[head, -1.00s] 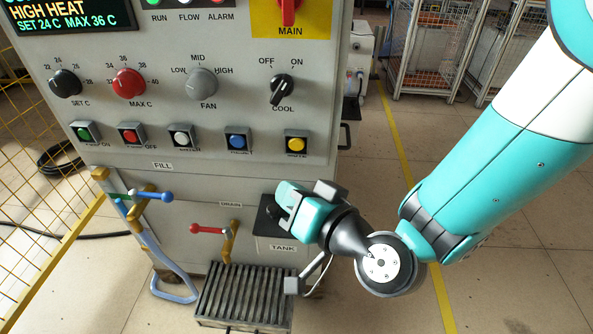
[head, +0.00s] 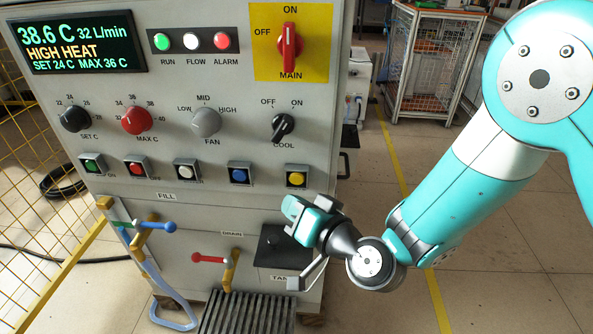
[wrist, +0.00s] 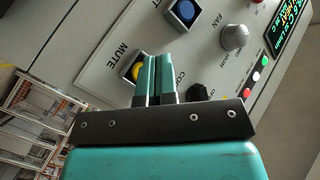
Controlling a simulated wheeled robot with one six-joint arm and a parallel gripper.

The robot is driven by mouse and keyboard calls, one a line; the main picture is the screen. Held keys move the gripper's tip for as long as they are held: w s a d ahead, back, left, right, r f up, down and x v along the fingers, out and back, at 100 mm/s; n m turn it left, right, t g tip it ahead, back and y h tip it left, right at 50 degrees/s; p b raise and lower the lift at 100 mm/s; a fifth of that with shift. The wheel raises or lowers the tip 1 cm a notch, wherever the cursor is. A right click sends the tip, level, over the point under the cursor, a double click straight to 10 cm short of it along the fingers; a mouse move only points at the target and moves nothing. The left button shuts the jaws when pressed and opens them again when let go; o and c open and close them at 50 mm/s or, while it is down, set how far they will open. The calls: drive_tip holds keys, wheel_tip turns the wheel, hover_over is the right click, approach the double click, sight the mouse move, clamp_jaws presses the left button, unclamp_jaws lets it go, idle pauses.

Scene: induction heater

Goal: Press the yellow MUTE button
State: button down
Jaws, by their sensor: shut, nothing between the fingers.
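The yellow MUTE button (head: 296,179) sits in a square dark bezel at the right end of the button row on the grey panel. My gripper (head: 290,205) is just below and in front of it in the head view. In the wrist view, the closed fingers (wrist: 155,62) point at the panel and partly cover the yellow button (wrist: 138,71). The word MUTE shows beside it there. The fingers are shut with nothing between them. I cannot tell whether they touch the button.
The blue button (head: 239,175) is left of the yellow one, and the black COOL knob (head: 283,127) is above it. The red MAIN switch (head: 290,47) is higher up. A red-handled DRAIN valve (head: 209,259) is below. Open floor (head: 500,260) lies right of the cabinet.

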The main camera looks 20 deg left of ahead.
sight(285, 183)
drive_tip(key=shift+w+a+p, duration=0.15)
drive_tip(key=shift+w+p, duration=0.05)
drive_tip(key=shift+w, duration=0.45)
drive_tip(key=shift+w+a+p, duration=0.15)
drive_tip(key=shift+w+p, duration=0.05)
drive_tip(key=shift+w, duration=0.45)
drive_tip(key=shift+w, duration=0.1)
idle(1.0)
drive_tip(key=shift+w+a, duration=0.1)
drive_tip(key=shift+w, duration=0.2)
drive_tip(key=shift+w+a, duration=0.1)
drive_tip(key=shift+w, duration=0.4)
idle(0.8)
drive_tip(key=shift+s, duration=0.1)
drive_tip(key=shift+s+d+b, duration=0.2)
drive_tip(key=shift+s+b, duration=0.1)
drive_tip(key=shift+s, duration=0.5)
drive_tip(key=shift+s+d+b, duration=0.2)
drive_tip(key=shift+s+b, duration=0.25)
drive_tip(key=shift+s, duration=0.35)
drive_tip(key=shift+s+d+b, duration=0.2)
drive_tip(key=shift+s+b, duration=0.2)
drive_tip(key=shift+s, duration=0.45)
drive_tip(key=shift+s+d+b, duration=0.2)
drive_tip(key=shift+s+b, duration=0.25)
drive_tip(key=shift+s, duration=0.35)
